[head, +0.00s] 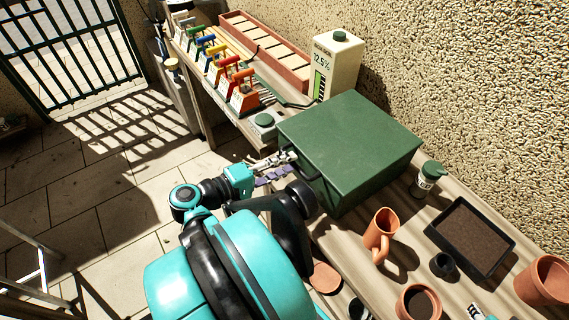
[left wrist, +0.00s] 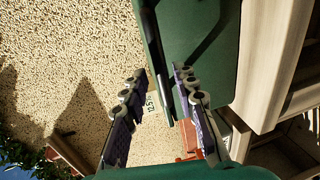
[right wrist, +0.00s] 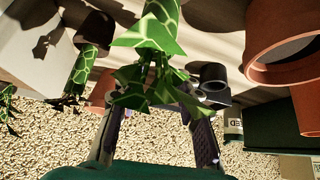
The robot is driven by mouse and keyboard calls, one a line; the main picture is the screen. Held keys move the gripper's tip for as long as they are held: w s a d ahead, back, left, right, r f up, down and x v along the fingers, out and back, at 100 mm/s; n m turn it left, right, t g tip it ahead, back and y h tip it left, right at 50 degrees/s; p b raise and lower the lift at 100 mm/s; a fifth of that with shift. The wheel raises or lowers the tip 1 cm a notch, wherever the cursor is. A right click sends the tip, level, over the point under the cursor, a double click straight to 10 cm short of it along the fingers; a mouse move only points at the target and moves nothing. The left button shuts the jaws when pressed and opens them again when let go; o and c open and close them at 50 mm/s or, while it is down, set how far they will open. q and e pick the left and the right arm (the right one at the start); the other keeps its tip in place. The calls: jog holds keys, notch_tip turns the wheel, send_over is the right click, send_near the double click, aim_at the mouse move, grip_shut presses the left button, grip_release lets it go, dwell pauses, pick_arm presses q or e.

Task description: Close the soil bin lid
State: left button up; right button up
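The soil bin (head: 335,185) is a dark green box on the bench. Its flat green lid (head: 350,135) lies over the top, and I see no clear gap under it. A dark bar shows on the front side. My left gripper (head: 290,156) is at the bin's front left side, near the lid's edge.
A white carton (head: 336,68), a small scale (head: 263,124) and several coloured-handled tools stand beyond the bin. A green-capped jar (head: 427,180), terracotta mug (head: 381,232), black soil tray (head: 462,238) and pots are nearer. A rough wall bounds the bench's right side.

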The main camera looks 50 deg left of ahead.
pick_arm(q)
jog(key=shift+s, duration=0.1)
jog(key=v, duration=0.7)
jog(key=shift+s, duration=0.15)
dwell(0.7)
